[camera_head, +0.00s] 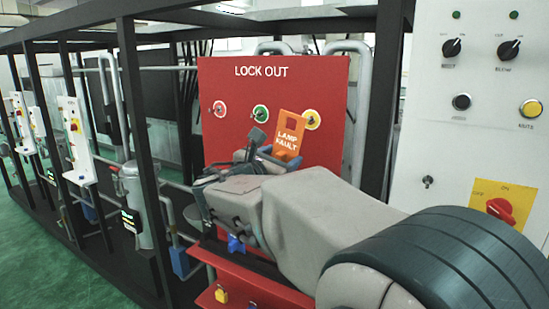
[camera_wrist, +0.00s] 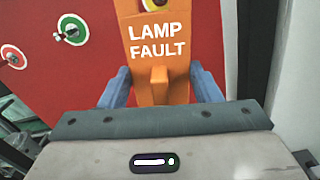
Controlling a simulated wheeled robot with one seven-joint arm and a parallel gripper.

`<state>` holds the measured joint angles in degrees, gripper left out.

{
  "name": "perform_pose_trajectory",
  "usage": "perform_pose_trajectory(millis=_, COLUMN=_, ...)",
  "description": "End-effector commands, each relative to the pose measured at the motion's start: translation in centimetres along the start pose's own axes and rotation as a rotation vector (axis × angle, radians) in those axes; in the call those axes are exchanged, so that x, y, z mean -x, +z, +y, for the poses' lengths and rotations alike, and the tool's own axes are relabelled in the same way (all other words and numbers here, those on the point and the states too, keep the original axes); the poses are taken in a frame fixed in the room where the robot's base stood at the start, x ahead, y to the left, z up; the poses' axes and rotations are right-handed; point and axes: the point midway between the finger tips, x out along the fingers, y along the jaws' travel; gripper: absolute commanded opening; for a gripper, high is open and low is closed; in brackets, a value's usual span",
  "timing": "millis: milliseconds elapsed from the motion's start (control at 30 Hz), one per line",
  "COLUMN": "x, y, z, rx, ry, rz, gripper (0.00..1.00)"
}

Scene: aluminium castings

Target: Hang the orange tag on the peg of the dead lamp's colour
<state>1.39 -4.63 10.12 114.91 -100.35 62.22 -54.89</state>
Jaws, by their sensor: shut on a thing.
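The orange tag (camera_head: 289,138) reads LAMP FAULT and stands upright in my gripper (camera_head: 281,157), whose blue fingers are shut on its lower part. The tag fills the top centre of the wrist view (camera_wrist: 158,62), between the fingers (camera_wrist: 160,88). The red LOCK OUT board (camera_head: 235,90) carries a red-ringed peg (camera_head: 219,109), a green-ringed peg (camera_head: 260,113) and a yellow-ringed peg (camera_head: 312,120). The tag's top is just left of the yellow ring in the head view. I cannot tell whether it touches that peg. On the white panel, one round lamp (camera_head: 531,108) looks yellow and another (camera_head: 461,102) dark.
The white panel (camera_head: 430,130) at right also has two black knobs, small green lights and a red rotary switch (camera_head: 499,210). A red shelf (camera_head: 235,290) with blue and yellow items is below the board. Black frame posts stand at left.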

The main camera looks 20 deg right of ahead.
Motion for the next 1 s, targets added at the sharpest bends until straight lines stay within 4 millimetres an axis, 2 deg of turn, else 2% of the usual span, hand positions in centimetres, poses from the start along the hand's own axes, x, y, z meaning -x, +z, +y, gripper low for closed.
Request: perform_pose_trajectory(millis=1000, x=-6.3, y=-0.5, z=-0.3, rx=0.001, ry=-0.005, rz=-0.001, gripper=0.35)
